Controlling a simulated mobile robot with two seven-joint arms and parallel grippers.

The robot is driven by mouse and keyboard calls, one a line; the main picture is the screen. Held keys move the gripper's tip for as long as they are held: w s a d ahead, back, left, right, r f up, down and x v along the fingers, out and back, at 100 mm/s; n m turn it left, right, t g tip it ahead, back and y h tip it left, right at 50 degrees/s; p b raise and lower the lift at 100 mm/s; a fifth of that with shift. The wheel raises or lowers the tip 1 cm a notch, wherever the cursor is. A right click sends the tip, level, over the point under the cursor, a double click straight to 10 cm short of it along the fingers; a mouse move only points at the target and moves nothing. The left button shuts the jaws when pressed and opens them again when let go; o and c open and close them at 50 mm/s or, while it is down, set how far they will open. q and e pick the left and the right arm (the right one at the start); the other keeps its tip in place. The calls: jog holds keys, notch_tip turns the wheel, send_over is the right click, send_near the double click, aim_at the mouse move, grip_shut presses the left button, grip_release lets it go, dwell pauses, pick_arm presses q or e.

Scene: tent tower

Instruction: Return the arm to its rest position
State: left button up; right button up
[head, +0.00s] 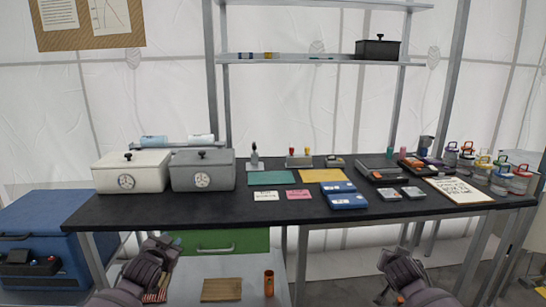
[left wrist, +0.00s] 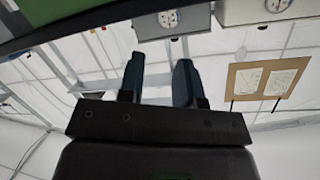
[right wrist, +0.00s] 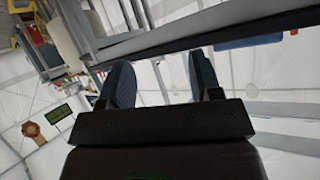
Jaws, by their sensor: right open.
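My left gripper (head: 168,243) is low in the head view, in front of the dark table's front edge. In the left wrist view its two fingers (left wrist: 159,75) stand apart with nothing between them. My right gripper (head: 388,260) is also low, in front of the table and to the right. In the right wrist view its fingers (right wrist: 162,75) are wide apart and empty. Neither gripper appears to touch anything, though the left one overlaps the area near the lower shelf in the picture.
The black table (head: 270,222) carries a white box (head: 131,171), a grey box (head: 203,170), blue cases (head: 347,201), a clipboard (head: 459,190) and several jars. A wooden block (head: 221,289) and a brown cylinder (head: 269,283) are below. A blue cooler (head: 40,230) stands left.

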jog(key=w+a+r+n+t+y, duration=0.35)
jog(key=a+r+n+y, duration=0.2)
jog(key=n, duration=0.55)
pick_arm(q)
jog(key=s+d+f+n+g, duration=0.1)
jog(key=s+f, duration=0.6)
jog(key=s, duration=0.3)
jog(key=s+f+g, duration=0.1)
jog(key=s+f, duration=0.7)
jog(key=s, duration=0.2)
pick_arm(e)
jog(key=s+a+f+m+g, duration=0.1)
jog(key=s+f, duration=0.7)
jog(key=s, duration=0.2)
jog(key=s+f, duration=0.8)
jog(key=s, duration=0.3)
pick_arm(q)
jog(key=s+d+f+n+g, duration=0.1)
jog(key=s+f+n+g, duration=0.1)
jog(key=s, duration=2.4)
jog(key=shift+f+n+g, duration=0.3)
jog(key=shift+f+n, duration=0.1)
jog(key=shift+f, duration=0.2)
pick_arm(e)
jog(key=s+a+f+m+g+h, duration=0.1)
jog(key=s+f+m+g, duration=0.1)
jog(key=s, duration=2.3)
jog(key=shift+s+f+m+g, duration=0.3)
jog(key=shift+s+f+g, duration=0.1)
jog(key=shift+f, duration=0.2)
